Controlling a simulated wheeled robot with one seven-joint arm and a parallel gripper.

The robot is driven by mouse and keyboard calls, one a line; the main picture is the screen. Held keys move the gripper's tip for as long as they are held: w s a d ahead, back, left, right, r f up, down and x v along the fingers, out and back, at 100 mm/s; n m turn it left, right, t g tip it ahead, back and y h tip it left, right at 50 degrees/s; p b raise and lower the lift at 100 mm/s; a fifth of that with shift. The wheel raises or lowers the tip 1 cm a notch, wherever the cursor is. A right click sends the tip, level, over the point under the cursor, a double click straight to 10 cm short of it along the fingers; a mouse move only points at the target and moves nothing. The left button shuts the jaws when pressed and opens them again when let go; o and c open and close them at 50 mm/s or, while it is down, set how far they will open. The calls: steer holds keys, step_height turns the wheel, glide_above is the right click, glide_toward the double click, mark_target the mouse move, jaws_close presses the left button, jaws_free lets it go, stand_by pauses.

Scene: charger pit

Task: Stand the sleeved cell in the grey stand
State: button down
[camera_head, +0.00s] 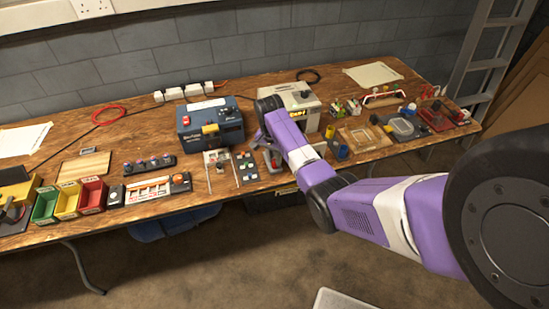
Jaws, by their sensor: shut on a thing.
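My gripper (265,144) points down over the middle of the workbench, in front of the blue unit and the beige unit. It is small in the picture and partly behind my purple forearm. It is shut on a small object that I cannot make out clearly. I cannot tell the sleeved cell or the grey stand apart from the small parts around the gripper. A small red and grey item (274,160) shows just below the gripper, and I cannot tell whether they touch.
A blue unit (222,132) and a beige unit (305,97) stand behind my gripper. Green, yellow and red bins (92,196) stand at the left. A clear case (403,127) and several small parts crowd the right. Bare wood (130,135) shows at the back left.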

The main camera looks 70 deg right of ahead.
steer(key=shift+f, duration=0.3)
stand_by(0.7)
steer(key=c, duration=1.2)
jaws_free()
steer(key=shift+r+p, duration=3.3)
steer(key=shift+r, duration=0.25)
